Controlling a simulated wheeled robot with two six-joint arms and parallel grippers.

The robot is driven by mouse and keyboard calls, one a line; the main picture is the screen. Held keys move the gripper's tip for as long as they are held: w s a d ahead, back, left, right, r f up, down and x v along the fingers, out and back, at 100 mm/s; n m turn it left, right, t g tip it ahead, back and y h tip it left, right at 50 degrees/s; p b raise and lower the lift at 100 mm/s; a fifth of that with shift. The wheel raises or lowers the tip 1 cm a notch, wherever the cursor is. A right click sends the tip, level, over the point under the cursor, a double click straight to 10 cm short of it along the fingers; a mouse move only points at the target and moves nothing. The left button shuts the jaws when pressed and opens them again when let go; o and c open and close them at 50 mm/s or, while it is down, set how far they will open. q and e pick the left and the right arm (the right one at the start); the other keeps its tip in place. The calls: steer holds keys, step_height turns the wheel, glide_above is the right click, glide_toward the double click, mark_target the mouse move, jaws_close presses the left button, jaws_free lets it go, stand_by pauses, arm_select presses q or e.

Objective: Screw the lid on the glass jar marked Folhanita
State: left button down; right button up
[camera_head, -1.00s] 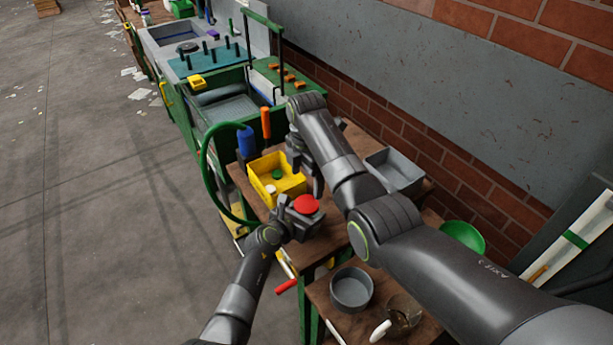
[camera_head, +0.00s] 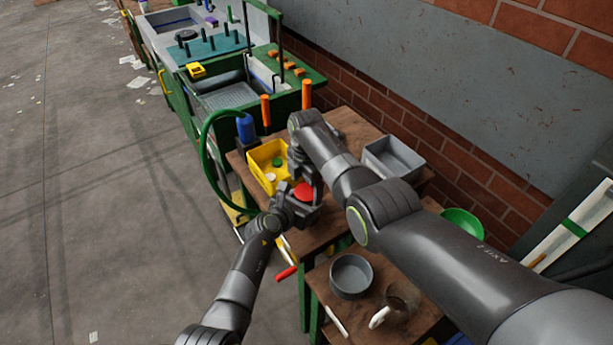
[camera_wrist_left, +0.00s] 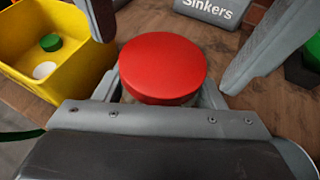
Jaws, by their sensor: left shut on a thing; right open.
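A round red lid (camera_wrist_left: 163,68) sits on top of a glass jar (camera_wrist_left: 128,98), of which only a thin strip shows beneath it. The jar's marking is hidden, and I cannot tell how tightly the lid sits. The red lid also shows in the head view (camera_head: 304,192). My left gripper (camera_head: 300,207) is shut on the jar below the lid, above the near end of the wooden table. My right gripper (camera_head: 305,183) is open above it, its two fingers on either side of the lid, apart from it in the left wrist view (camera_wrist_left: 180,60).
A yellow bin (camera_head: 257,171) with a green lid (camera_head: 277,162) and a white lid (camera_head: 270,177) stands close left. A grey bin (camera_wrist_left: 213,10) marked Sinkers lies beyond. A lower table holds a round grey tub (camera_head: 350,276) and a glass jug (camera_head: 404,298).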

steer(key=shift+f, duration=0.35)
steer(key=c, duration=1.1)
steer(key=shift+c, duration=0.2)
steer(key=m, duration=0.5)
steer(key=shift+m, duration=0.4)
steer(key=o, duration=1.1)
steer(key=shift+c, duration=0.2)
